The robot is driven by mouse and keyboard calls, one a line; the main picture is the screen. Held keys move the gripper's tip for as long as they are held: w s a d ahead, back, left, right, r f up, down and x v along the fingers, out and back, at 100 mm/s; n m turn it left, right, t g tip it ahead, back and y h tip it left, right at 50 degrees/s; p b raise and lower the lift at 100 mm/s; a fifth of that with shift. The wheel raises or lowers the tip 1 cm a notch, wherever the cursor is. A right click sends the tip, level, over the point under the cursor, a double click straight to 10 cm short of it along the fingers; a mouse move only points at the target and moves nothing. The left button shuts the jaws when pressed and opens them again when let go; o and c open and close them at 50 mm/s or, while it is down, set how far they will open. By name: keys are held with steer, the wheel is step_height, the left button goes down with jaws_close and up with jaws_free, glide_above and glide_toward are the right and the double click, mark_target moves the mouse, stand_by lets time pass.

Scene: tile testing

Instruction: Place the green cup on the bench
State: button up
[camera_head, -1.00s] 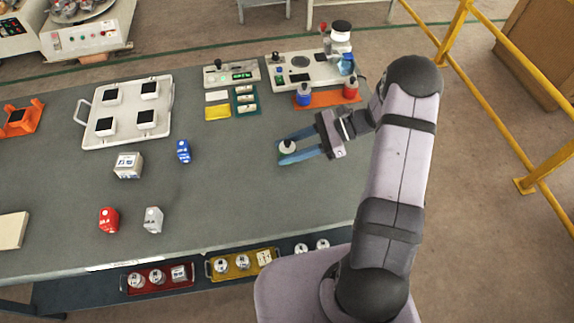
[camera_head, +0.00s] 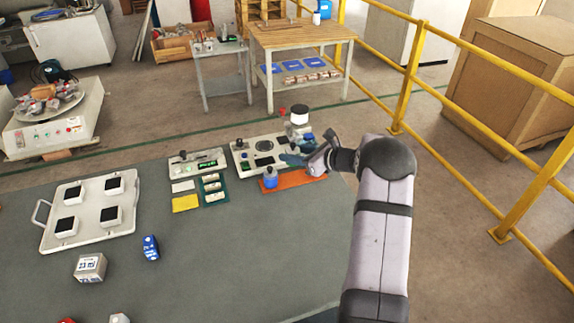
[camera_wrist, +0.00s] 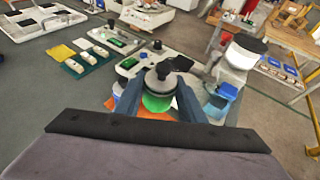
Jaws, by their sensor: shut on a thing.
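My gripper (camera_wrist: 160,100) is shut on the green cup (camera_wrist: 157,103). The cup shows in the wrist view as a green body under a grey round top with a knob, between the two blue-grey fingers. In the head view my gripper (camera_head: 291,158) is at the back right of the grey bench (camera_head: 215,265), by the white instrument with a round plate (camera_head: 244,148). The held cup is hard to make out there. Whether it touches anything below is not clear.
A blue bottle (camera_head: 270,178) stands on the orange mat (camera_head: 292,181) just in front of my gripper. A control box (camera_head: 195,163) and a white tray with several tiles (camera_head: 89,223) are further left. The bench's middle is clear. A yellow railing (camera_head: 412,75) stands to the right.

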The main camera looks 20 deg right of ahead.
mark_target(294, 179)
steer(key=shift+w+d+r, duration=0.1)
steer(key=shift+w+d, duration=0.05)
steer(key=shift+f+b, duration=2)
steer(key=shift+f, duration=1.4)
steer(key=shift+f+b, duration=0.4)
steer(key=o, duration=1.3)
steer(key=shift+b+v, duration=0.9)
steer(key=shift+v, duration=2.8)
